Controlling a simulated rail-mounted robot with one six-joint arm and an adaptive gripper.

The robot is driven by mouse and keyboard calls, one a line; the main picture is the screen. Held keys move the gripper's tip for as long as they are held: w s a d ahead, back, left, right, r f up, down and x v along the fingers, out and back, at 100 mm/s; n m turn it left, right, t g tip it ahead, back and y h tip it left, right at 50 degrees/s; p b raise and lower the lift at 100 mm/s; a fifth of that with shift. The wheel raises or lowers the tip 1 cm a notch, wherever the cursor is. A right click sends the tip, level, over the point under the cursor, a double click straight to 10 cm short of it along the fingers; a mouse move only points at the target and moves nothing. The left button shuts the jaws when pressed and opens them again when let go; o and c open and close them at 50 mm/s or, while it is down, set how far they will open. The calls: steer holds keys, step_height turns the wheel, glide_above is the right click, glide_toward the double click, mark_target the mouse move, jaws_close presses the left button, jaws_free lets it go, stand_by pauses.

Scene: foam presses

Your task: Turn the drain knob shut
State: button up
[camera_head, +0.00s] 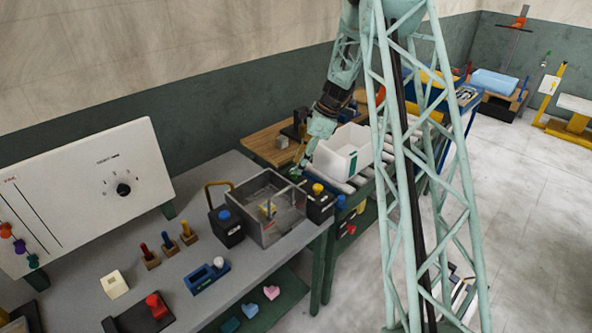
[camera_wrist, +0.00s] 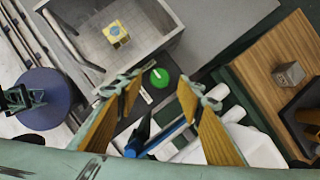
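A green round knob (camera_wrist: 160,77), which looks like the drain knob, sits on a dark panel beside the grey metal basin (camera_wrist: 163,42). A short white mark shows on the panel close to it. My gripper (camera_wrist: 157,90) is open and empty, with its two brown-padded fingers apart and the knob showing between and just beyond the tips. I cannot tell if they touch it. In the head view my gripper (camera_head: 299,167) points down at the far right corner of the basin (camera_head: 283,234), largely hiding the knob. A yellow block (camera_wrist: 116,34) lies in the basin.
A white tray (camera_head: 336,158) stands on the rollers close to my gripper. A wooden board (camera_wrist: 262,62) with a metal cube (camera_wrist: 290,73) lies to the right in the wrist view. A black box with a yellow knob (camera_head: 317,188) and one with a blue knob (camera_head: 224,215) flank the basin.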

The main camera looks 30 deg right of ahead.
mark_target(294, 175)
steer(key=shift+x, duration=1.8)
steer(key=c, duration=0.8)
